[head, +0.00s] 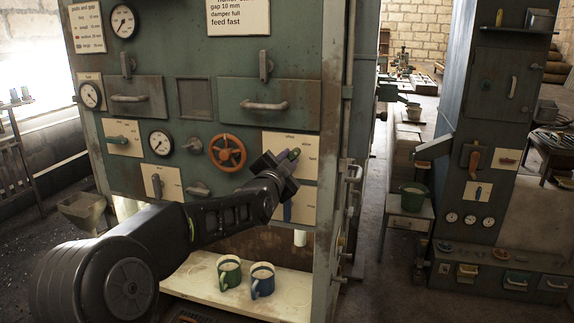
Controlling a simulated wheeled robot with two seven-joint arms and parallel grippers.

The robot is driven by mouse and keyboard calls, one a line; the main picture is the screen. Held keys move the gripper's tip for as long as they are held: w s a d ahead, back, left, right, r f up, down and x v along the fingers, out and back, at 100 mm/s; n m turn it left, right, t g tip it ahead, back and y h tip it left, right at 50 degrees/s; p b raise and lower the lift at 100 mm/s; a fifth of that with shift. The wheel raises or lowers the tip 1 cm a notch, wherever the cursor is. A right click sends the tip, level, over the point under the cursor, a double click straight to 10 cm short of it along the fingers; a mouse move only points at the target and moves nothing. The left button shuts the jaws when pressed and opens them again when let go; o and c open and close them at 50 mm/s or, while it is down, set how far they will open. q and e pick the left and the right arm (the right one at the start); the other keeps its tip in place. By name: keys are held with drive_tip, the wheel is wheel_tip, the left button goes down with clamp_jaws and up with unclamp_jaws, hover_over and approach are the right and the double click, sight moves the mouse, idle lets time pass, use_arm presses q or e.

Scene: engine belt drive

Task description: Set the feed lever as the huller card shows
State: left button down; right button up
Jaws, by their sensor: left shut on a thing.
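The huller card (239,14) is at the top of the green machine, partly cut off by the frame; its readable lines say gap 10 mm, damper full, feed fast. My left gripper (287,161) is at the machine's front right, shut on a lever with a green handle (295,153). This lever sits in front of a pale plate (306,142) whose small words I cannot read, so I cannot confirm that it is the feed lever. The gripper hides the lever's lower part and pivot. My right gripper is out of view.
An orange handwheel (228,152) is left of my gripper.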

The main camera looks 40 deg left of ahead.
use_arm(q)
drive_tip(key=m, duration=0.8)
drive_tip(key=shift+d+f+m+p, duration=0.15)
drive_tip(key=shift+f+m+p, duration=0.15)
drive_tip(key=shift+m+p, duration=0.1)
drive_tip(key=c, duration=1.3)
unclamp_jaws()
drive_tip(key=b+v, duration=0.1)
drive_tip(key=v, duration=0.6)
drive_tip(key=shift+s+d, duration=0.1)
drive_tip(key=shift+s, duration=0.25)
